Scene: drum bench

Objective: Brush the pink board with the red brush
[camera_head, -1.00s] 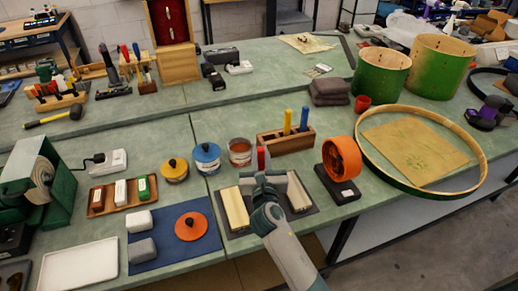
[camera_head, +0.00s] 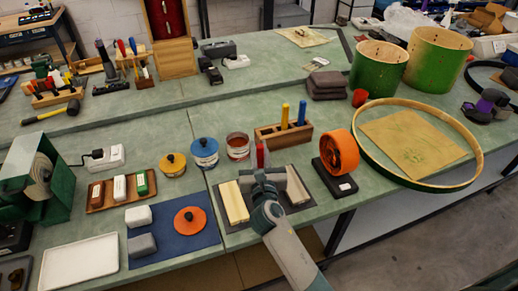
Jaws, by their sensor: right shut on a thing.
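My right gripper (camera_head: 262,180) is shut on the red brush (camera_head: 260,155), whose red handle stands up above the jaws. The brush's lower end is hidden by the gripper. The gripper is over a dark mat (camera_head: 225,222) at the bench's front edge. A cream board (camera_head: 234,203) lies on the mat to the left of the gripper, and a duller beige board (camera_head: 297,187) lies to the right. No board looks clearly pink; the mat's middle is hidden behind my gripper and arm. I cannot tell whether the brush touches anything. My left gripper is not in view.
A wooden holder (camera_head: 270,139) with a yellow and a blue handle stands behind the gripper. An orange roll (camera_head: 342,152) on a dark base stands to the right. A large drum hoop (camera_head: 470,183) lies at right. A white tray (camera_head: 80,265) lies front left.

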